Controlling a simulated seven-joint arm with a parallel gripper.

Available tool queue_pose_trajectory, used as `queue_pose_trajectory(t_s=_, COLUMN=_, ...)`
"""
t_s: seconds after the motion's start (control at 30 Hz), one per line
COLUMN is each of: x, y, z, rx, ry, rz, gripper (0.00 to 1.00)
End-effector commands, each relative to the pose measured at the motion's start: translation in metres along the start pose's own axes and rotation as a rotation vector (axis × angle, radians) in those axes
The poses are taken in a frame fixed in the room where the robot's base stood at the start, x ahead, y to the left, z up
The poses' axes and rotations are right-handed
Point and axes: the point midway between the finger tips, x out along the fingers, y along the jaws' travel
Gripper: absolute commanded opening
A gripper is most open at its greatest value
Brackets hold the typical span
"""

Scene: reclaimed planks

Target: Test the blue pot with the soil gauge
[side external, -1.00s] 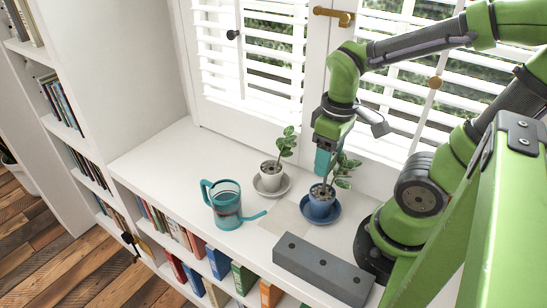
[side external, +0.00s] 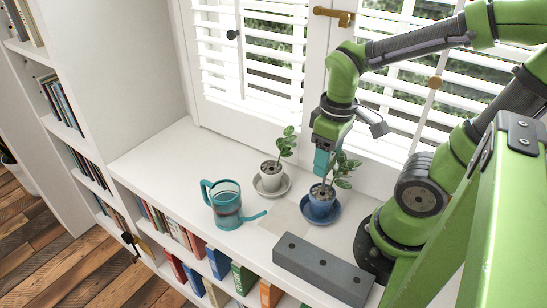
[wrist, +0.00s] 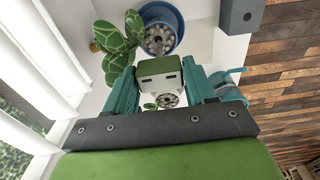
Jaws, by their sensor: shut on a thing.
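The blue pot (side external: 321,203) stands on a blue saucer with a leafy plant in it. It also shows at the top of the wrist view (wrist: 158,38). My gripper (side external: 323,168) is just above the blue pot, beside its plant. In the wrist view its teal fingers (wrist: 161,88) are shut on a white and green body, the soil gauge (wrist: 160,68). The gauge's tip is hidden in both views, so I cannot tell whether it touches the soil.
A white pot (side external: 270,178) with a plant stands on a saucer to the left. A teal watering can (side external: 226,207) is further left. A grey block with holes (side external: 322,268) lies at the shelf front. Shuttered windows (side external: 250,55) stand behind. The shelf's left part is clear.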

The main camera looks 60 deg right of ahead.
Motion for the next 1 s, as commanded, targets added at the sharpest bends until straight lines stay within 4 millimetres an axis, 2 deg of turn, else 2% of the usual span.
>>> queue_pose_trajectory(t_s=0.67, x=-0.003, y=0.0, z=-0.002, rx=0.005, ry=0.001, rz=0.001, gripper=0.2)
queue_pose_trajectory(t_s=0.77, x=-0.011, y=0.0, z=-0.013, rx=0.011, ry=0.0, rz=0.001, gripper=0.2)
queue_pose_trajectory(t_s=0.83, x=-0.021, y=0.0, z=-0.029, rx=0.015, ry=0.0, rz=0.002, gripper=0.2)
queue_pose_trajectory(t_s=1.0, x=-0.043, y=-0.003, z=-0.086, rx=0.02, ry=-0.003, rz=0.002, gripper=0.2)
